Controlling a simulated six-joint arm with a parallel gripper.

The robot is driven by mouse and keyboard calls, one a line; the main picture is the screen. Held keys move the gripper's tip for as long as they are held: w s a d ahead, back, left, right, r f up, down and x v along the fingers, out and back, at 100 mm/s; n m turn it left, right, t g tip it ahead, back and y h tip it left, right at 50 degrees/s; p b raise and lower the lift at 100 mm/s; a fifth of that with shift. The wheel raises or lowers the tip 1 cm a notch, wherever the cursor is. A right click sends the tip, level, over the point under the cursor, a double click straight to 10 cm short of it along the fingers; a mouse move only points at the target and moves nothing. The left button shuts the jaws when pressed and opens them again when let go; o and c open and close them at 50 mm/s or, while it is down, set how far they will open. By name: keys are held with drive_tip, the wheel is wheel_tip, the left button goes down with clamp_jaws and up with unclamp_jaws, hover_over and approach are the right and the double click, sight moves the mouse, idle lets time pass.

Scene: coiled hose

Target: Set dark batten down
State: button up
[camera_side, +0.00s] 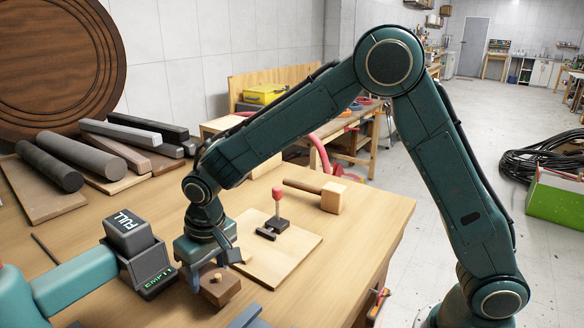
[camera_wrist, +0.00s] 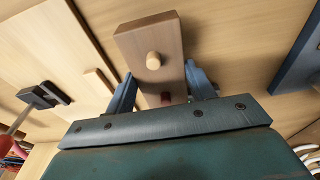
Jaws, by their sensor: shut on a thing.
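A brown wooden batten (camera_side: 222,288) with a pale round peg standing up from it is in my gripper (camera_side: 213,266), near the table's front edge in the side view. In the wrist view the batten (camera_wrist: 150,40) runs between the two blue fingers of my gripper (camera_wrist: 160,75), which is shut on it. A second, reddish peg shows between the fingers. The batten's near end is hidden by my gripper. I cannot tell whether its underside touches the surface below.
A pale board (camera_side: 285,250) lies right of my gripper, with a red-knobbed lever (camera_side: 278,205) on it. A wooden mallet (camera_side: 325,192) lies beyond. A FULL/EMPTY box (camera_side: 150,268) stands close on the left. Several dark and grey bars (camera_side: 120,135) lie at the back left.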

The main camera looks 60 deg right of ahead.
sight(214, 279)
drive_tip(key=shift+f, duration=1.25)
drive_tip(key=shift+f, duration=0.1)
drive_tip(key=o, duration=1.1)
drive_tip(key=r, duration=0.3)
drive_tip(key=s+r, duration=0.1)
drive_tip(key=r, duration=0.7)
drive_tip(key=shift+s, duration=0.25)
drive_tip(key=shift+s+r, duration=0.1)
drive_tip(key=shift+r, duration=0.5)
